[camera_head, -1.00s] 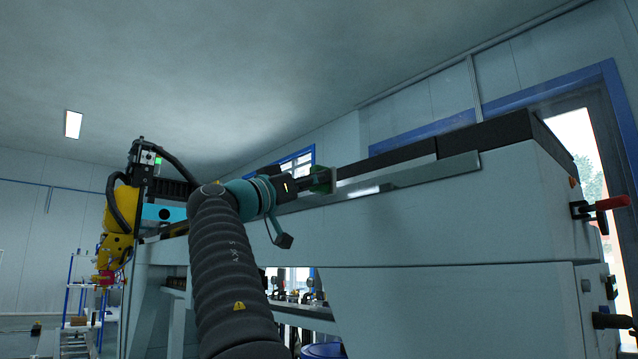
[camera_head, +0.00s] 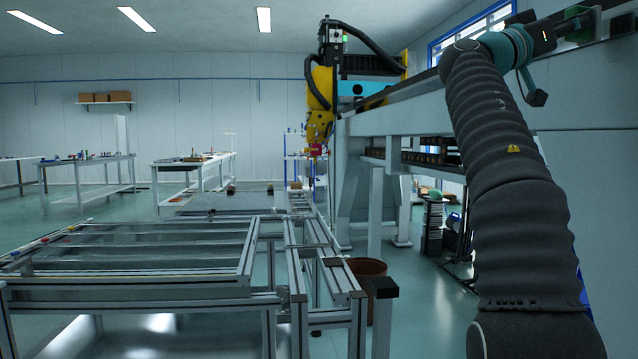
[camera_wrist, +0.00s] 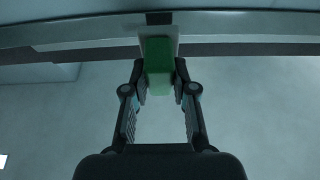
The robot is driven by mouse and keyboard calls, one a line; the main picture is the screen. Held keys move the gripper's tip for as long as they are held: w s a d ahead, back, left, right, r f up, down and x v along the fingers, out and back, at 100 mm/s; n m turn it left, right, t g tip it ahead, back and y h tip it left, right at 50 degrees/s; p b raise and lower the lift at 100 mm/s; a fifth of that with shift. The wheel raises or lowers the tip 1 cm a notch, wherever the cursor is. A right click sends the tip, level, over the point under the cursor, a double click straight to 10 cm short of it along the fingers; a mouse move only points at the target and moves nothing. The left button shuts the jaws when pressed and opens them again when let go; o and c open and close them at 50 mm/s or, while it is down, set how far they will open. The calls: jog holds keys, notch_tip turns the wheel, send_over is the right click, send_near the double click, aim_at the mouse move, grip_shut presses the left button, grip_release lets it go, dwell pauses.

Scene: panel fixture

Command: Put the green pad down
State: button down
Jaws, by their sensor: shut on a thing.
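The green pad (camera_wrist: 158,62) is between the fingertips of my gripper (camera_wrist: 160,78) in the wrist view. The fingers are shut on its two sides. A pale flat piece (camera_wrist: 174,30) shows behind and around the pad's far end, against a metal rail; I cannot tell whether the pad touches the rail. In the head view, my gripper (camera_head: 578,30) is at the upper right edge, beside the large machine.
The metal rail (camera_wrist: 90,42) crosses the top of the wrist view. In the head view, an aluminium frame table (camera_head: 130,285) stands at the lower left. A yellow robot arm (camera_head: 320,105) hangs at the machine's far end. White workbenches (camera_head: 190,165) stand further back.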

aim_at(585, 42)
jog(key=shift+d, duration=0.7)
jog(key=a, duration=0.4)
jog(key=a+b, duration=0.1)
jog(key=a, duration=0.1)
jog(key=shift+s+a, duration=0.25)
jog(key=shift+a, duration=0.15)
jog(key=d, duration=0.3)
jog(key=d+p, duration=0.1)
jog(key=d, duration=0.4)
jog(key=shift+w+d+r+p, duration=0.1)
jog(key=shift+w+d+p, duration=0.2)
jog(key=shift+p, duration=0.1)
jog(key=s+d+b, duration=0.1)
jog(key=s+b, duration=0.5)
jog(key=s, duration=0.6)
jog(key=shift+s, duration=0.25)
jog(key=shift+s, duration=0.1)
